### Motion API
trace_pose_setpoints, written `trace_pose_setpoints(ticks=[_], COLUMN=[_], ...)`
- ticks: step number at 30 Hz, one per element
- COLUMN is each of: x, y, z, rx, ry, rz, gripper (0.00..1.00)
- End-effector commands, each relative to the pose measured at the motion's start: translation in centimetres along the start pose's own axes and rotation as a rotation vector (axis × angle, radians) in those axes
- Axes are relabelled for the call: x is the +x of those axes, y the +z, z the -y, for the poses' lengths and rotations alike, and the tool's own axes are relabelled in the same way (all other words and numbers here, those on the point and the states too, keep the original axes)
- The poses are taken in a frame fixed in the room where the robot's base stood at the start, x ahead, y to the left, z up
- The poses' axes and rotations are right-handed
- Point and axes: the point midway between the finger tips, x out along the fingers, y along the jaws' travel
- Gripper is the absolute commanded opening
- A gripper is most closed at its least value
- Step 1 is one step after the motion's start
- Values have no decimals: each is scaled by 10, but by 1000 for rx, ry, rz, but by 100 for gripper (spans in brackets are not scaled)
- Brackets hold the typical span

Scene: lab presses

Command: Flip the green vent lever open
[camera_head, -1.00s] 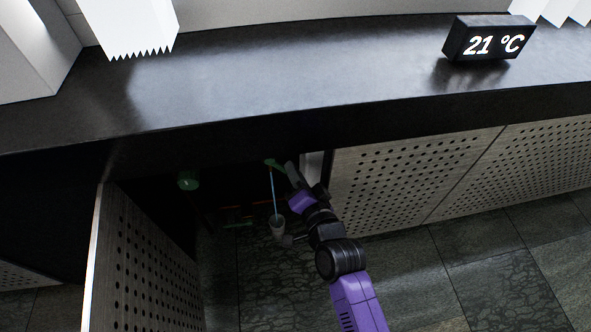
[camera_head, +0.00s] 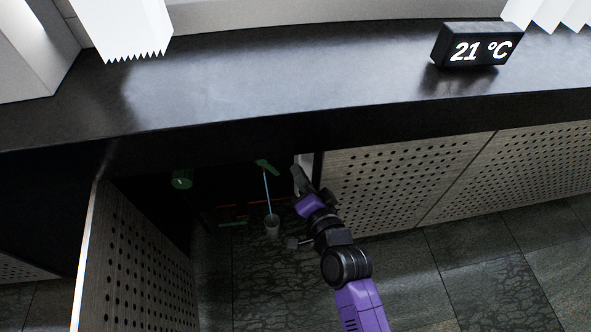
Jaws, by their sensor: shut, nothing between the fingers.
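The green vent lever (camera_head: 266,166) shows inside the dark open cabinet under the counter, near its right side. A thin light-blue line (camera_head: 267,188) runs down from it toward a small grey cup (camera_head: 272,226). My gripper (camera_head: 298,172) is just right of the lever, inside the cabinet opening by the right edge. A small gap shows between gripper and lever; depth is hard to judge. My gripper is shut and empty. A green round knob (camera_head: 182,179) is farther left in the cabinet.
An open perforated door (camera_head: 140,255) stands on the left. Closed perforated panels (camera_head: 420,180) are right of the opening. The black counter (camera_head: 280,85) overhangs above, bearing a 21 °C display (camera_head: 476,47). Red and green pipes (camera_head: 240,208) run low behind the cup.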

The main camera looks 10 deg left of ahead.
Motion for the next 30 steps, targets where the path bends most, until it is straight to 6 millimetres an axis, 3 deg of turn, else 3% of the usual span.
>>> trace_pose_setpoints(ticks=[9, 13, 26, 30], x=[-55, -70, -79, -80], y=[-3, -3, -5, -22], z=[-1, -1, -1, 10], rx=[1, 0, -7, -88], ry=[0, -1, -2, -19], rz=[-5, -5, -9, -64], gripper=[0, 0, 0, 0])
